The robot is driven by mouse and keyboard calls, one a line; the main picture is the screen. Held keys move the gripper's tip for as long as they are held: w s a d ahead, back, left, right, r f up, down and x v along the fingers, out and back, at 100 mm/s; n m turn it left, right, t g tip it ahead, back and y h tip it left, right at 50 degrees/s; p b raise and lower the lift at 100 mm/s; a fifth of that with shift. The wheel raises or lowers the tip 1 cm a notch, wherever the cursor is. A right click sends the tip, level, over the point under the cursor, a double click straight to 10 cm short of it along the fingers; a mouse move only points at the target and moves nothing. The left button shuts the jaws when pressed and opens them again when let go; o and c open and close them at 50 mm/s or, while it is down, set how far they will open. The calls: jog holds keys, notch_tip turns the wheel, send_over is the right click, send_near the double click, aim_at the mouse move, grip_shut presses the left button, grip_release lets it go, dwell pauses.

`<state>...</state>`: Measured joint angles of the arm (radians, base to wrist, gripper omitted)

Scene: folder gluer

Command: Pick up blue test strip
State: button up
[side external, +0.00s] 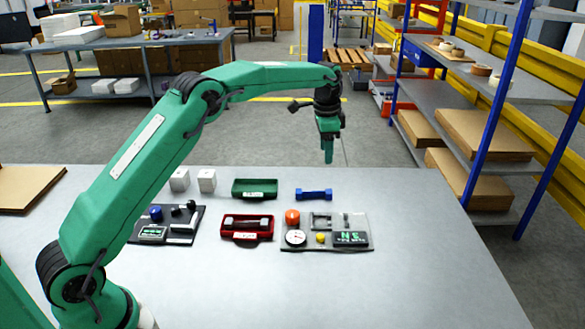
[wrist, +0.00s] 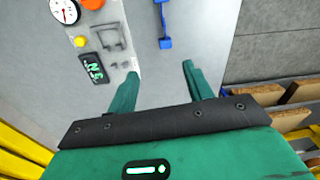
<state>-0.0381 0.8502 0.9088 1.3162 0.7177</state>
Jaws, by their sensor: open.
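The blue test strip (side external: 314,194) is a small blue bar with wider ends. It lies on the grey table (side external: 420,285) in the side view, right of the green tray. In the wrist view the blue strip (wrist: 165,30) shows at the top, partly cut off by the frame edge. My gripper (side external: 328,155) is raised in the air above and beyond the strip, pointing down. In the wrist view its two green fingers (wrist: 157,85) are spread apart with nothing between them. The strip lies beyond the fingertips, not touching them.
A green tray (side external: 254,194) and a red tray (side external: 240,237) holding a dark bar-shaped piece lie left of the strip. A grey panel (side external: 270,244) with a gauge and knobs lies in front of it. Two white blocks (side external: 207,181) stand left. The table's right side is clear.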

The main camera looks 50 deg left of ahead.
jog(key=m, duration=0.1)
send_over(329, 191)
jog(key=shift+g, duration=0.4)
jog(key=f, duration=0.7)
jog(key=shift+a+f, duration=0.2)
jog(key=shift+f, duration=0.05)
jog(key=shift+d+f, duration=0.15)
jog(key=shift+f, duration=1.8)
jog(key=shift+d+f, duration=0.1)
jog(key=shift+f, duration=1.85)
jog(key=c, duration=1.1)
jog(key=shift+o, duration=0.2)
jog(key=shift+r, duration=0.15)
jog(key=shift+r, duration=0.45)
jog(key=r, duration=0.3)
jog(key=shift+d+r, duration=0.15)
jog(key=shift+d, duration=0.15)
jog(key=s+d+r, duration=0.5)
jog(key=d+r, duration=0.1)
jog(key=d, duration=0.3)
jog(key=shift+s+d+r, duration=0.3)
jog(key=shift+d, duration=0.05)
